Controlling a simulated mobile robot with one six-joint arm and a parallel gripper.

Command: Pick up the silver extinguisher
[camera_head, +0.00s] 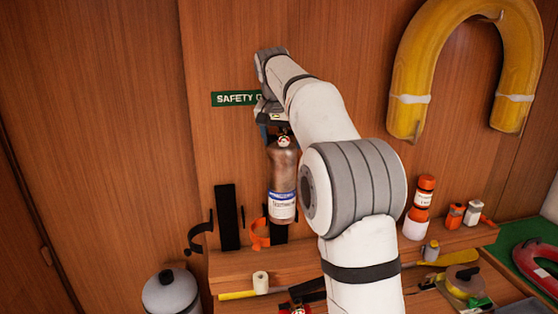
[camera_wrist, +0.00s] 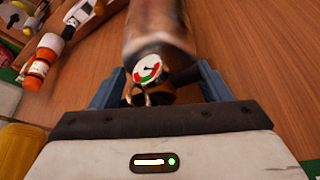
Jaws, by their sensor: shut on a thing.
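The silver extinguisher (camera_head: 284,165) hangs upright below my gripper (camera_head: 272,132) in the head view. It has a blue and white label near its lower end and a small gauge near its top. In the wrist view its body (camera_wrist: 158,22) runs away from the camera, with the red, white and green gauge facing me. My gripper (camera_wrist: 150,88) is shut on the extinguisher's top, one blue finger on each side. In the head view the fingers are partly hidden by the wrist.
Black wall brackets (camera_head: 227,217) and an open orange clamp (camera_head: 260,236) are below left of the extinguisher. A wooden shelf (camera_head: 235,270) holds a white roll (camera_head: 261,282) and a yellow bar. Orange canisters (camera_head: 421,198) stand right. A yellow horseshoe buoy (camera_head: 412,75) hangs above. A grey tank (camera_head: 171,292) stands lower left.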

